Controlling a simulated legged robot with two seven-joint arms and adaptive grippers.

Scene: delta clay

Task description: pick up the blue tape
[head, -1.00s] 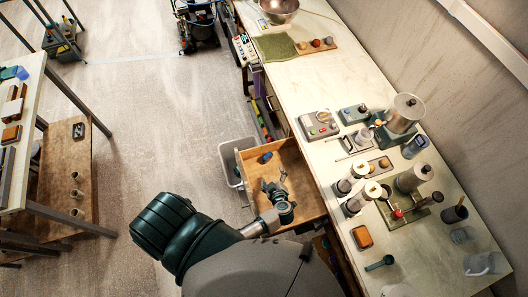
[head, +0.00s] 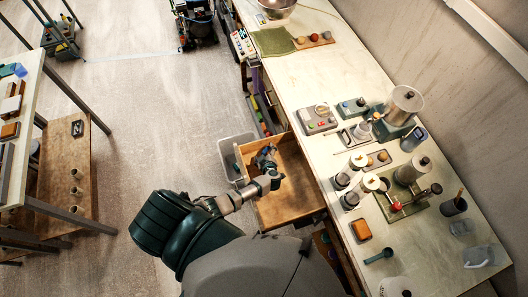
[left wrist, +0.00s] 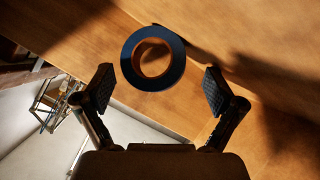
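The blue tape is a dark blue roll with a brown inner core. In the left wrist view the blue tape (left wrist: 178,62) lies flat on the wooden drawer floor, just ahead of my fingers. My left gripper (left wrist: 157,78) is open, with one finger on either side of the tape's near edge in the picture and nothing held. In the head view my left gripper (head: 266,158) is inside the open wooden drawer (head: 290,203), near its far left corner. There it covers most or all of the tape. My right gripper does not show.
The drawer's walls stand close around my left gripper. A grey bin (head: 232,150) stands on the floor left of the drawer. The long workbench (head: 340,165) at right carries grinders, canisters and jugs. The rest of the drawer floor looks clear.

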